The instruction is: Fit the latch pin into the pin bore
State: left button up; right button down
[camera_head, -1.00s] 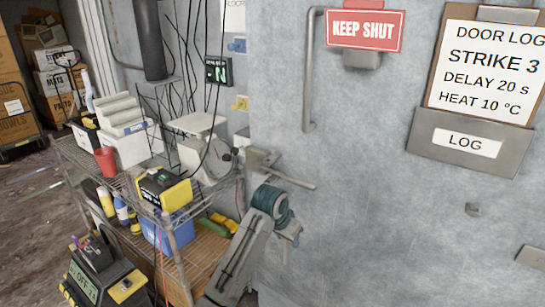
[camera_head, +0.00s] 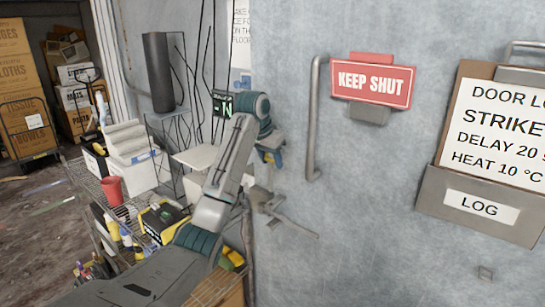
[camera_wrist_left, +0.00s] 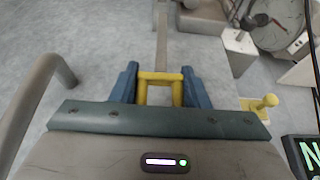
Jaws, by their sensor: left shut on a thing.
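My left gripper (camera_head: 268,158) is at the freezer door's edge, above the metal latch with its lever (camera_head: 290,220). In the left wrist view its blue fingers (camera_wrist_left: 160,88) are shut on a yellow frame-shaped piece (camera_wrist_left: 160,76), which I take for the latch pin's handle; no pin shank shows clearly. The lever bar (camera_wrist_left: 162,38) runs beyond the held piece in that view, and a metal bracket (camera_wrist_left: 238,52) stands to its right. I cannot make out the pin bore. My right gripper is not in view.
A vertical grey pull handle (camera_head: 312,120) stands close to the right of my left gripper; it also shows in the wrist view (camera_wrist_left: 35,95). A yellow knob on a plate (camera_wrist_left: 262,103) is right of the fingers. A wire shelf (camera_head: 150,215) with several goods stands at left.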

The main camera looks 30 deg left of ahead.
aim_at(270, 180)
pick_arm(q)
jog(key=shift+s+r, duration=0.25)
jog(key=shift+s, duration=0.1)
jog(key=shift+x, duration=0.8)
jog(key=shift+s+f, duration=0.2)
jog(key=shift+f, duration=1.15)
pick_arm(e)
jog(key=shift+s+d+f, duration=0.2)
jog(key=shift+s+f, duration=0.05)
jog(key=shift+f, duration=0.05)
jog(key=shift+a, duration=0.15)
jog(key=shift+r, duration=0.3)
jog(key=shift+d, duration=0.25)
pick_arm(q)
jog(key=shift+f, duration=0.65)
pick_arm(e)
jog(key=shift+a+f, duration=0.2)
pick_arm(q)
jog(key=shift+f+b, duration=0.45)
jog(key=shift+f, duration=0.65)
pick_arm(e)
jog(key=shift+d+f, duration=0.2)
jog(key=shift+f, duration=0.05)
